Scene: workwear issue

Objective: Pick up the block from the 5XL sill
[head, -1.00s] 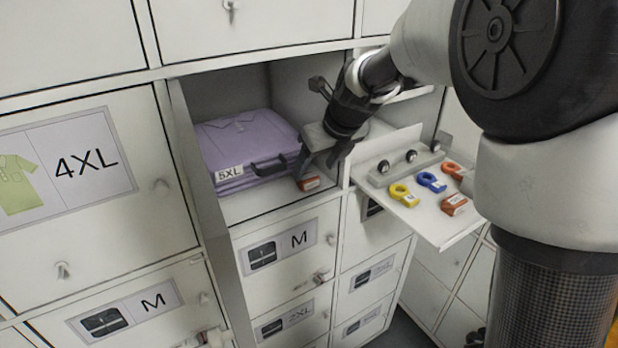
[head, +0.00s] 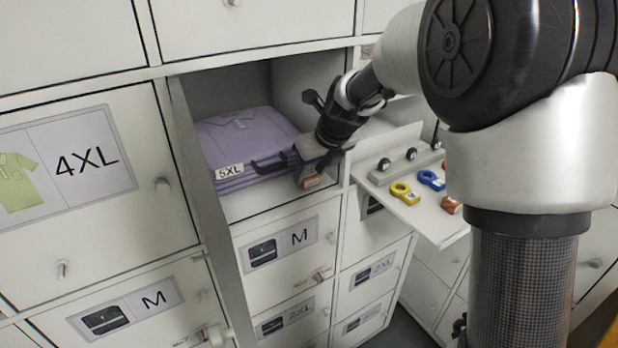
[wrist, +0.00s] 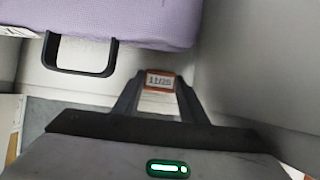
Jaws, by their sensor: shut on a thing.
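The block is a small orange-brown piece with a pale label. In the head view the block (head: 312,181) is at the front right of the open 5XL compartment, on its sill (head: 262,208). In the wrist view the block (wrist: 160,80) shows a label that seems to read "11/25". It sits between the fingertips of my gripper (wrist: 158,92), which is shut on it. In the head view my gripper (head: 311,172) reaches down into the compartment's front right. I cannot tell whether the block touches the sill.
A purple folded garment stack (head: 245,140) with a dark handle and 5XL tag fills the compartment's left, close to my gripper. The compartment's right wall is close too. A pull-out shelf (head: 425,215) at right holds yellow, blue and orange items.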

